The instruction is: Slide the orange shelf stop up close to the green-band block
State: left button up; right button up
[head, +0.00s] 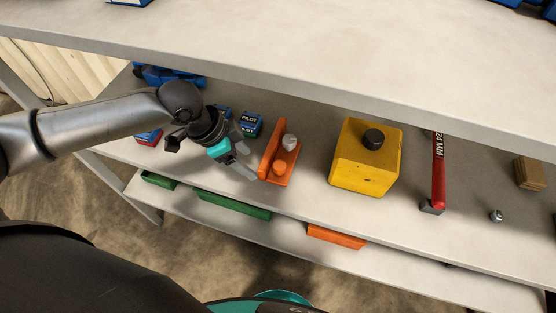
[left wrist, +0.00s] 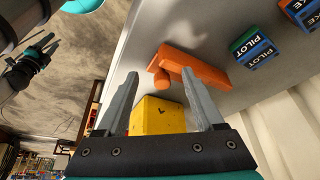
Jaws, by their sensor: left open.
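The orange shelf stop (head: 278,165) stands on the middle shelf, an upright plate on a foot with a grey knob. It also shows in the left wrist view (left wrist: 200,70). The green-band block (head: 250,125), dark with PILOT lettering, stands left of and behind the stop, with a gap between them. It also shows in the left wrist view (left wrist: 247,42). My left gripper (head: 251,160) is open and empty at the stop's left side; whether a finger touches it I cannot tell.
A yellow block (head: 365,160) with a black knob stands right of the stop, then a red-handled tool (head: 438,175). Another PILOT block (head: 222,111) and a red-marked block (head: 149,137) stand near my left arm. The upper shelf (head: 330,55) overhangs.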

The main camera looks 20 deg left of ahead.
pick_arm(q)
send_over(280, 165)
jog(key=s+a, duration=0.1)
jog(key=a, duration=0.1)
jog(key=b+x, duration=0.1)
jog(key=x, duration=0.4)
jog(key=shift+s, duration=0.1)
grip_shut()
dwell(1.1)
